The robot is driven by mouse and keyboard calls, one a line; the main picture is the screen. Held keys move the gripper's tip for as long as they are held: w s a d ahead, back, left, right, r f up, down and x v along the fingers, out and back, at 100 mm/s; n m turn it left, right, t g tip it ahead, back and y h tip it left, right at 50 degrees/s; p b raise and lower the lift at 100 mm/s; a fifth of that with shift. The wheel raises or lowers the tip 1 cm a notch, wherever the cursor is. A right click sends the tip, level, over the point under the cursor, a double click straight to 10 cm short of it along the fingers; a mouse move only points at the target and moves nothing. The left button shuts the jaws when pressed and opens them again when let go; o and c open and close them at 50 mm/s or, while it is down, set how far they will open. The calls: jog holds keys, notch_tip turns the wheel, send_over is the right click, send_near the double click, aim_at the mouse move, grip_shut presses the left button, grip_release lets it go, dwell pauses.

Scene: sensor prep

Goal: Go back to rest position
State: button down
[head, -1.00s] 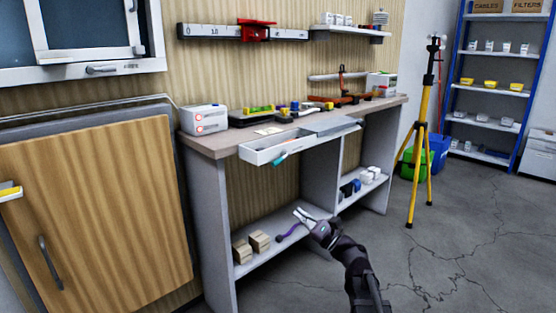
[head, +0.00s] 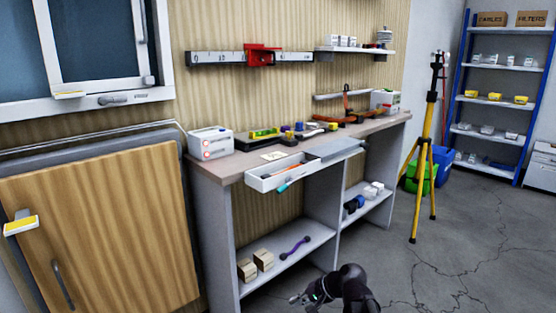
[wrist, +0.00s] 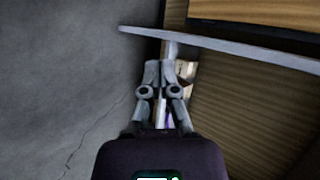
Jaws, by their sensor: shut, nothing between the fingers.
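My gripper (head: 297,299) is low at the bottom edge of the head view, in front of the workbench. In the wrist view my gripper (wrist: 166,70) has its fingers shut with nothing held. A purple tool with rounded ends (head: 294,246) lies on the bench's lower shelf (head: 270,273), apart from my gripper. A small purple patch shows behind the fingers in the wrist view; I cannot tell what it is.
Wooden blocks (head: 262,259) sit on the lower shelf. A white drawer (head: 262,184) stands open under the bench top. A yellow tripod (head: 420,190) stands right of the bench.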

jog(key=s+d+f+n+g+h+p, duration=0.1)
jog(key=s+d+n+h+p, duration=0.1)
jog(key=s+d+n+h, duration=0.25)
jog(key=s+d+f+n+g+h+p, duration=0.1)
jog(key=s+d+g+h+p, duration=0.15)
jog(key=d+h, duration=0.35)
notch_tip(320, 180, up, 38)
jog(key=d+y+p, duration=0.1)
jog(key=p, duration=3.6)
jog(key=shift+r+t+p, duration=0.15)
jog(key=shift+t+p, duration=0.15)
jog(key=shift+t, duration=0.15)
